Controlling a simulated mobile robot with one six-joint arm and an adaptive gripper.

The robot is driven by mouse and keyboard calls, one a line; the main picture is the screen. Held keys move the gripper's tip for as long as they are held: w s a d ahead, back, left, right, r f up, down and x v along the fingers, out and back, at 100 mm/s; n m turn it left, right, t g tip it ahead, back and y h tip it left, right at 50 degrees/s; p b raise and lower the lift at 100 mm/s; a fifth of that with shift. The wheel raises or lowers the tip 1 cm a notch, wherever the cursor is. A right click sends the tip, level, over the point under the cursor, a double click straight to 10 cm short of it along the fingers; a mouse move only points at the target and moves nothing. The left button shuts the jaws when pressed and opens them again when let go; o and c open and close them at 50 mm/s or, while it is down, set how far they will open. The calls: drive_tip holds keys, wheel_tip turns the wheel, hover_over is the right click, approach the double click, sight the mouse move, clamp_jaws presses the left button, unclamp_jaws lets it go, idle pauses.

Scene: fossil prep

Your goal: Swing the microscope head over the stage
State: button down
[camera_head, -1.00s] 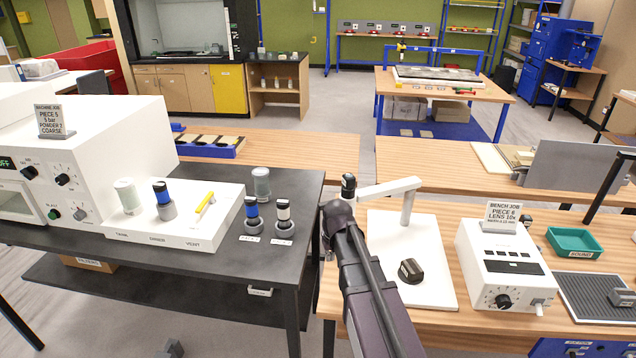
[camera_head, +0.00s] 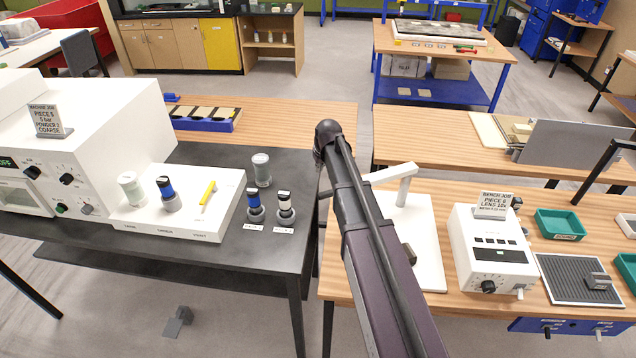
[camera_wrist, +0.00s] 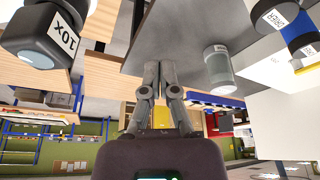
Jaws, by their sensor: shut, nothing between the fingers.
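The microscope's white base plate (camera_head: 428,270) lies on the wooden bench, with a white post and side arm (camera_head: 400,180) reaching left from it. My arm crosses in front of the side arm's left end and hides the head in the head view. A dark block marked 10x, apparently the microscope head (camera_wrist: 58,38), shows at the upper left of the wrist view. A dark lump (camera_head: 409,254) on the base plate is mostly hidden by my arm. My gripper (camera_wrist: 162,75) is shut and empty, apart from the 10x block, beside it in the wrist view.
A black bench (camera_head: 290,160) on the left holds several jars, including a grey one (camera_head: 261,170). The white lens unit (camera_head: 490,250) with a job sign stands right of the base plate. A gap separates the two benches.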

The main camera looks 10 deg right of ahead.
drive_tip(key=shift+w+f, duration=0.1)
drive_tip(key=shift+f, duration=0.05)
idle(0.3)
wheel_tip(320, 180, down, 9)
drive_tip(key=b, duration=0.9)
drive_tip(key=shift+s, duration=0.4)
drive_tip(key=shift+s, duration=0.1)
idle(0.5)
